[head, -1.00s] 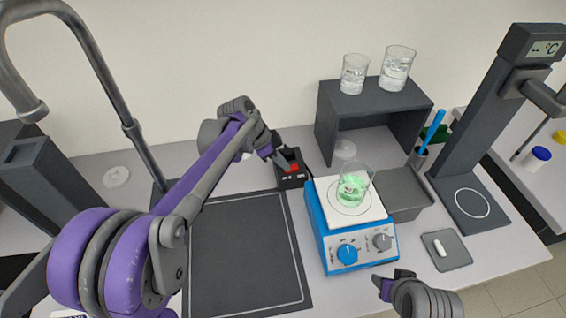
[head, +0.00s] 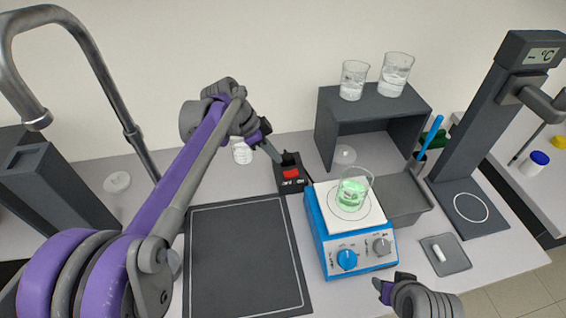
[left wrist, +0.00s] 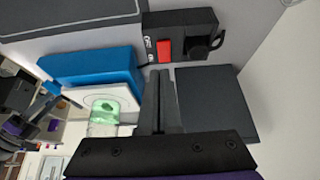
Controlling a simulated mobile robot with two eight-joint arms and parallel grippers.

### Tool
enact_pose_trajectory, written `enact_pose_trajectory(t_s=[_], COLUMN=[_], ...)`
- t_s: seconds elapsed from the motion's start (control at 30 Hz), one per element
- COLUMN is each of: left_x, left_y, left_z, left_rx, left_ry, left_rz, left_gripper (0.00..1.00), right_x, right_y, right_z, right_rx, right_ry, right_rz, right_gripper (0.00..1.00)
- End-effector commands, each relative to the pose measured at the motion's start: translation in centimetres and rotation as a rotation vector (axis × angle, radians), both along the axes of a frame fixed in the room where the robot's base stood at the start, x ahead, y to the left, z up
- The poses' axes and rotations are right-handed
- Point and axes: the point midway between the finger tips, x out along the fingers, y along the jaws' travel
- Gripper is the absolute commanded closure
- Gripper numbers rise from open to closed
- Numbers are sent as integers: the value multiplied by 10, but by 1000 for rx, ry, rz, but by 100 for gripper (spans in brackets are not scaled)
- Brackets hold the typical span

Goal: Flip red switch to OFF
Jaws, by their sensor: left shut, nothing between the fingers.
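The red switch (head: 291,173) is set in a small black box (head: 289,184) behind the hotplate. White labels flank it, too small to read surely. In the left wrist view the red switch (left wrist: 164,47) and a round black part beside it show. My left gripper (head: 276,156) is shut and empty, its tips just left of and above the box, apart from the switch. Its fingers (left wrist: 159,100) also show in the left wrist view, pointing toward the box. My right gripper (head: 388,288) hangs at the front right, far from the switch; its jaw gap is unclear.
A blue hotplate (head: 321,232) carries a beaker of green liquid (head: 352,190) right of the box. A dark shelf (head: 325,122) with two beakers stands behind. A dark mat (head: 240,255) lies clear in front. A tap (head: 85,55) rises at left.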

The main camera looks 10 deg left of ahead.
Motion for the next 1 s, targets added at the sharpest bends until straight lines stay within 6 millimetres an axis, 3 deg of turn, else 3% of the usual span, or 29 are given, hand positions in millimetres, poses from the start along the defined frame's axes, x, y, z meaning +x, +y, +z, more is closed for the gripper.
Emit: enact_pose_trajectory(t_s=[0.23,0.67,1.0], left_x=[-6,-7,-5], left_y=[15,17,17], left_z=[30,34,75], left_rx=[-1,-1,0], left_ry=[-1,0,-6], left_rz=[1,0,1], left_gripper=[100,100,100], right_x=[1,1,18], right_y=[0,0,0], right_z=[2,3,35], right_rx=[0,0,0], right_ry=[-2,-3,-34], right_rz=[0,0,0], right_gripper=[50,50,50])
